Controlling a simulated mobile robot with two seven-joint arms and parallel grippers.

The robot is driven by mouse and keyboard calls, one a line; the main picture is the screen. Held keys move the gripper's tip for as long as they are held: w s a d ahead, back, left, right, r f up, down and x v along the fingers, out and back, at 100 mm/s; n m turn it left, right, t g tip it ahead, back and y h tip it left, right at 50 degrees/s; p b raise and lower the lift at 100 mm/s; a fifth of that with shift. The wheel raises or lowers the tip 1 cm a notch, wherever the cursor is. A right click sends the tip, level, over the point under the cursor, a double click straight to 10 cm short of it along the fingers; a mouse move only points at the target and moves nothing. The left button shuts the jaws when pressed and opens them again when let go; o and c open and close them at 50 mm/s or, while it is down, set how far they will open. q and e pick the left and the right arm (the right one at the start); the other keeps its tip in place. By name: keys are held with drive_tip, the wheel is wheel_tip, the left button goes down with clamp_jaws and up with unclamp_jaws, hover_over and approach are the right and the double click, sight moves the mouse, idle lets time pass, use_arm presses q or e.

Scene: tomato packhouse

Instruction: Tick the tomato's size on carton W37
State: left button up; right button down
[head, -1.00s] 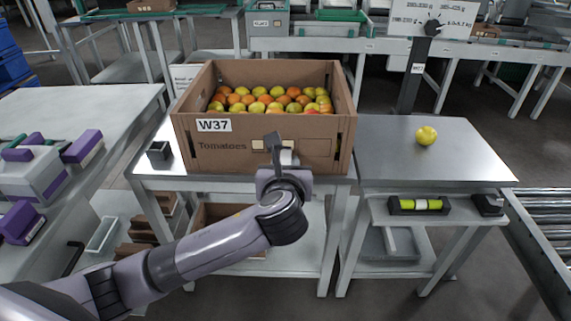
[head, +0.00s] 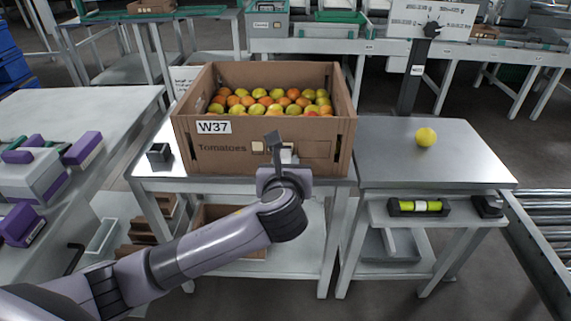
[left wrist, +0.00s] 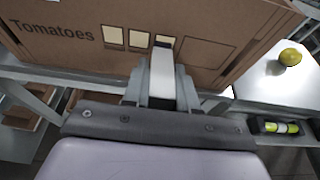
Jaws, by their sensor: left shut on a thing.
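Carton W37 (head: 230,160) is a brown open box on the metal table, with a white W37 label (head: 214,127) and the word Tomatoes on its front. A row of small pale squares (left wrist: 138,39) is printed beside that word. My left gripper (head: 279,160) is at the carton's front and shut on a whitish, long thing (left wrist: 162,78), probably a marker. Its far end overlaps the third square, where a small dark patch shows; I cannot tell whether that is a tip or a mark, or whether it touches. A single yellow-green tomato (head: 426,137) lies on the right table. My right gripper is not in view.
Several yellow and orange tomatoes fill the carton. A small dark cup (head: 159,152) is left of the carton. A green-yellow cylinder (head: 420,205) sits in a holder on the lower shelf.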

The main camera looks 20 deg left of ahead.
use_arm(q)
drive_tip(key=shift+w+d+r+p, duration=0.15)
drive_tip(key=shift+d+r+p, duration=0.2)
drive_tip(key=shift+r+p, duration=0.15)
idle(0.3)
drive_tip(key=shift+a+f, duration=0.35)
drive_tip(key=shift+f, duration=0.1)
drive_tip(key=p+v, duration=0.2)
drive_tip(key=shift+s+f+p, duration=0.1)
drive_tip(key=shift+s+p, duration=0.15)
drive_tip(key=shift+p, duration=0.1)
drive_tip(key=s+p, duration=0.1)
drive_tip(key=s+d+p, duration=0.1)
drive_tip(key=s+p, duration=0.1)
drive_tip(key=shift+s+d+f, duration=0.1)
drive_tip(key=shift+s+f, duration=0.1)
drive_tip(key=shift+s, duration=0.15)
idle(0.5)
